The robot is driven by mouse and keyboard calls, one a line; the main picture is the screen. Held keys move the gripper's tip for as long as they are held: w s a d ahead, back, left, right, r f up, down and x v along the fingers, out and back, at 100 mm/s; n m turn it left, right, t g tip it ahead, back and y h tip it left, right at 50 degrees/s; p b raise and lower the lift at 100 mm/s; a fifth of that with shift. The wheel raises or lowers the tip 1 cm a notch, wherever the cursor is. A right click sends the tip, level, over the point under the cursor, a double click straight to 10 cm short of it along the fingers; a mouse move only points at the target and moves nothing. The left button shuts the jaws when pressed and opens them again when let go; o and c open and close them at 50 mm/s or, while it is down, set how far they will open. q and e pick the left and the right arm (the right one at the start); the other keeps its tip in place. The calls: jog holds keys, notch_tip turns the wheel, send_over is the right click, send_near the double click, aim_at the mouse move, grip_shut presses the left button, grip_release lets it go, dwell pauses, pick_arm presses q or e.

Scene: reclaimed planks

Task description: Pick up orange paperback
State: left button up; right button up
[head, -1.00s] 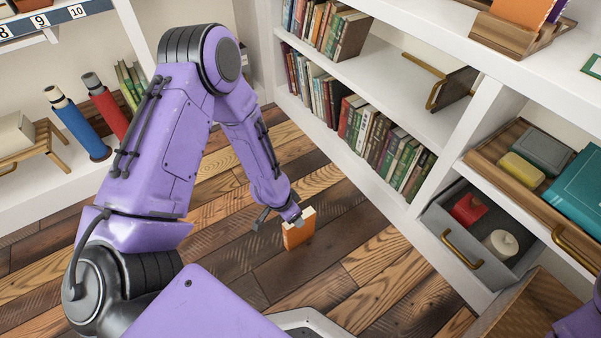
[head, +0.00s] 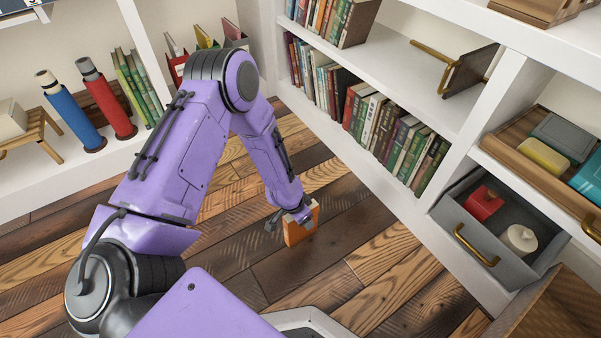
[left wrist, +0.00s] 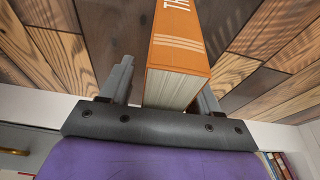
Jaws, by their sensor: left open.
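The orange paperback (head: 299,230) stands upright on the plank floor in the head view. In the left wrist view the orange paperback (left wrist: 184,50) shows its orange spine with pale lettering and lines, and its cream page edges. My left gripper (head: 289,217) is at the top of the book. In the left wrist view my left gripper (left wrist: 164,85) is open, with one finger on each side of the book. A gap shows between the left finger and the spine side; the right finger is close to the book and partly hidden by it. My right gripper is not in view.
A white bookcase (head: 390,195) with rows of books stands to the right. An open grey drawer (head: 500,225) holds a red and a cream item. A shelf with a blue flask (head: 72,115) and a red flask (head: 105,100) is at left. The floor around the book is clear.

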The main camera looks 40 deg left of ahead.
pick_arm(q)
jog(key=shift+f, duration=0.25)
dwell(0.4)
grip_shut()
